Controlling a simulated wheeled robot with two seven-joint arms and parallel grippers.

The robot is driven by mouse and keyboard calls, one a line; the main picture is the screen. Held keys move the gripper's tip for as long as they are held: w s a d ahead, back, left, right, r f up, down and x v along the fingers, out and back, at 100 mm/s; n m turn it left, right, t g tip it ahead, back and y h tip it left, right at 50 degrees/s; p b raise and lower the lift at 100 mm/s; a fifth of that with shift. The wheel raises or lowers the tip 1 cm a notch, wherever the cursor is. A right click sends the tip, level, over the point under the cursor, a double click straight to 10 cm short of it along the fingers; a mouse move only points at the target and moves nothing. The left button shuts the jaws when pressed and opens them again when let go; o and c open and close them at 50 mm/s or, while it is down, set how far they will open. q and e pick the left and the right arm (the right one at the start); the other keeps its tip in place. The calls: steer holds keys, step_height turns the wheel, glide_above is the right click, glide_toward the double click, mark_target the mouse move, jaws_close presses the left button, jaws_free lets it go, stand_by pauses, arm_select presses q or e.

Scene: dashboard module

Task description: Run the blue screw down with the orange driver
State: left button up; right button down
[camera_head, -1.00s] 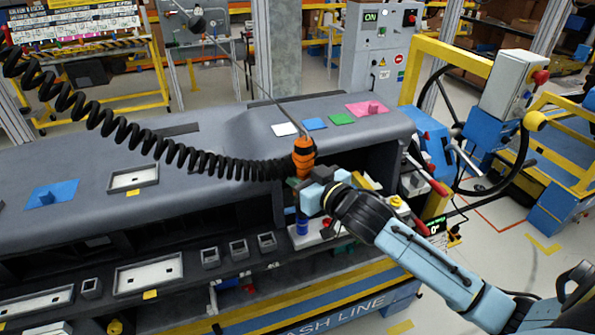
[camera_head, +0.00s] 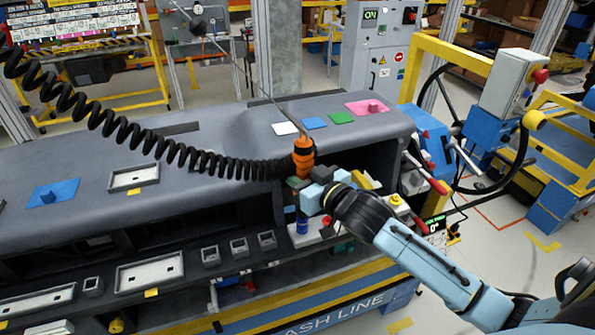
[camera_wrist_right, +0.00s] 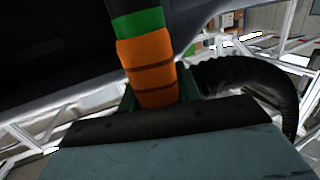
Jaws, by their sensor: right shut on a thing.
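The orange driver (camera_head: 303,160) stands roughly upright at the front edge of the dashboard, hanging from a thin line above, with a black coiled hose running left from it. In the right wrist view its orange body (camera_wrist_right: 150,68) with a green band fills the middle. My right gripper (camera_head: 304,184) is shut on the driver's lower part. A blue cylindrical piece (camera_head: 302,226) shows below the gripper; I cannot tell whether it is the blue screw or part of the driver. The driver's tip and its contact are hidden. My left gripper is not in view.
The grey dashboard (camera_head: 225,135) spans the left and middle, with coloured pads on top. A tray with small parts (camera_head: 311,237) lies under the gripper.

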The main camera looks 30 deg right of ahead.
mark_target(298, 151)
steer(key=shift+f+p, duration=0.35)
steer(key=shift+p, duration=0.45)
stand_by(1.9)
steer(key=shift+r, duration=0.1)
steer(key=shift+r+p, duration=0.8)
steer(key=shift+r, duration=2.2)
